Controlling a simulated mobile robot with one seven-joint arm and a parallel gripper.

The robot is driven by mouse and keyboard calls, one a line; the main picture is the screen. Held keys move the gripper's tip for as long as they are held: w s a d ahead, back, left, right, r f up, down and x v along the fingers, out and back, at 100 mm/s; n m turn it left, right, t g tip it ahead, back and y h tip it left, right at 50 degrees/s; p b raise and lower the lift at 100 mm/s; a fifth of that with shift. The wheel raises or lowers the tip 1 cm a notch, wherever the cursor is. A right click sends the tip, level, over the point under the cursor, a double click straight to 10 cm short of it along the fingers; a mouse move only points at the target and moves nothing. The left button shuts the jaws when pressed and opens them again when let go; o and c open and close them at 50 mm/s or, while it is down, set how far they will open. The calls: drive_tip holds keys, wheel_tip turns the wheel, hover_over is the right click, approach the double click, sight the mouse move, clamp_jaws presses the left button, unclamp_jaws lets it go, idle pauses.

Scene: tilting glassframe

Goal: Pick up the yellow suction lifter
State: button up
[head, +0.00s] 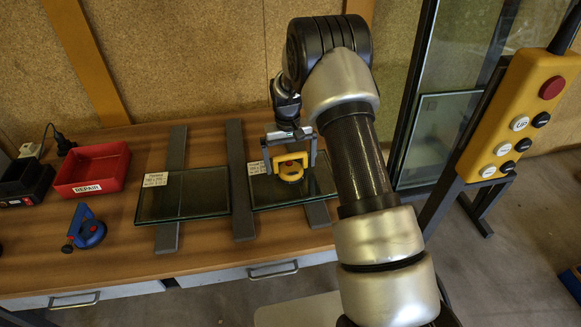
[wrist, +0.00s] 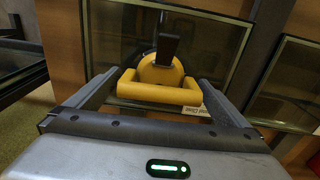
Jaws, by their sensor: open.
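The yellow suction lifter (head: 291,174) sits on the right-hand glass pane (head: 321,178) on the wooden table. In the wrist view the lifter (wrist: 160,73) shows a round yellow body, a black lever and a yellow handle bar facing me. My gripper (head: 290,151) is directly above the lifter in the head view. In the wrist view my gripper (wrist: 160,92) is open, with one finger on each side of the handle bar. I cannot tell whether the fingers touch the bar. The lifter's underside is hidden.
A second glass pane (head: 184,194) lies to the left on grey rails. A blue suction lifter (head: 88,229), a red REPAIR bin (head: 93,171) and a black box (head: 23,180) stand farther left. A yellow button pendant (head: 521,115) and upright glass (head: 447,128) are on the right.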

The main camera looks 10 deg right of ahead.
drive_tip(key=shift+f, duration=0.25)
drive_tip(key=shift+c, duration=0.4)
drive_tip(key=shift+w+r, duration=0.1)
drive_tip(key=shift+r, duration=0.05)
drive_tip(key=c, duration=1.3)
